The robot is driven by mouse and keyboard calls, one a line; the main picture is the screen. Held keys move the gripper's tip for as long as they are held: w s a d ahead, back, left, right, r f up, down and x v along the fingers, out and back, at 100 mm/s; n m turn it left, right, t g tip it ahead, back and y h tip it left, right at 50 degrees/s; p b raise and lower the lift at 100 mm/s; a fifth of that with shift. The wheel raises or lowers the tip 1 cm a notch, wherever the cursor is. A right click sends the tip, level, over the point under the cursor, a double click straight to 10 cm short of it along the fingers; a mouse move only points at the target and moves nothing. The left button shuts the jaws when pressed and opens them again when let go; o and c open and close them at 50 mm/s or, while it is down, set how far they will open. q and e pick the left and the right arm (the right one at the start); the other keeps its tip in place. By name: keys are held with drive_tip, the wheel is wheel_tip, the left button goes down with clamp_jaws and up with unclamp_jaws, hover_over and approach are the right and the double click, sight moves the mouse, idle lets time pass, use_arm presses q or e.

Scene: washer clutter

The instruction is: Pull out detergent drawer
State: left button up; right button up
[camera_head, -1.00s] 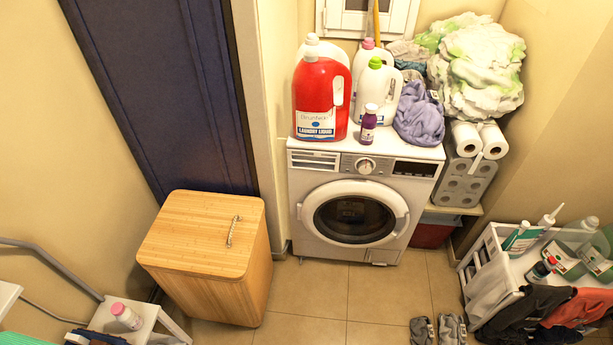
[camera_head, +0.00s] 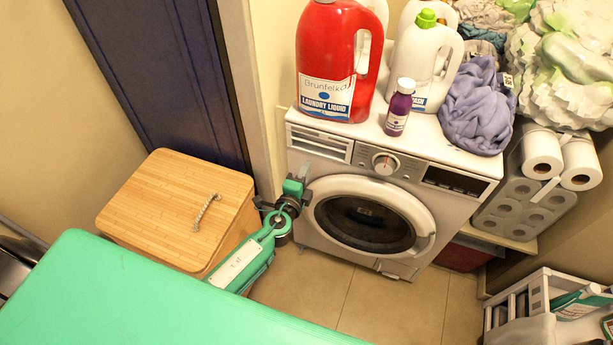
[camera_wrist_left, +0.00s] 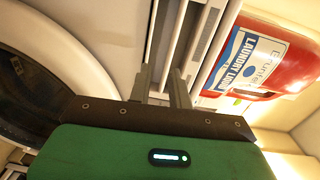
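The white washer (camera_head: 300,222) stands against the back wall. Its detergent drawer (camera_head: 322,143) is at the upper left of its front, with slotted lines, and looks flush with the panel. My left gripper (camera_head: 305,168) is just below the drawer, beside the round door. In the left wrist view, the two fingers (camera_wrist_left: 160,82) are apart with nothing between them and point at the drawer front (camera_wrist_left: 182,45). Whether the fingertips touch it cannot be told. My right gripper is not in view.
A red laundry liquid jug (camera_head: 335,50), a white jug (camera_head: 422,62), a small purple bottle (camera_head: 399,108) and purple cloth (camera_head: 476,110) sit on the washer. A wooden hamper (camera_head: 170,205) stands at left. Paper rolls (camera_head: 541,153) are at right.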

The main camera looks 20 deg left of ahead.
sight(318, 145)
use_arm(q)
drive_tip(key=w, duration=0.2)
drive_tip(key=w+r, duration=0.1)
drive_tip(key=w, duration=0.3)
drive_tip(key=shift+w+d+r, duration=0.2)
drive_tip(key=shift+d+r, duration=0.05)
drive_tip(key=shift+r, duration=0.05)
drive_tip(key=shift+w+b, duration=0.65)
drive_tip(key=shift+w, duration=1.2)
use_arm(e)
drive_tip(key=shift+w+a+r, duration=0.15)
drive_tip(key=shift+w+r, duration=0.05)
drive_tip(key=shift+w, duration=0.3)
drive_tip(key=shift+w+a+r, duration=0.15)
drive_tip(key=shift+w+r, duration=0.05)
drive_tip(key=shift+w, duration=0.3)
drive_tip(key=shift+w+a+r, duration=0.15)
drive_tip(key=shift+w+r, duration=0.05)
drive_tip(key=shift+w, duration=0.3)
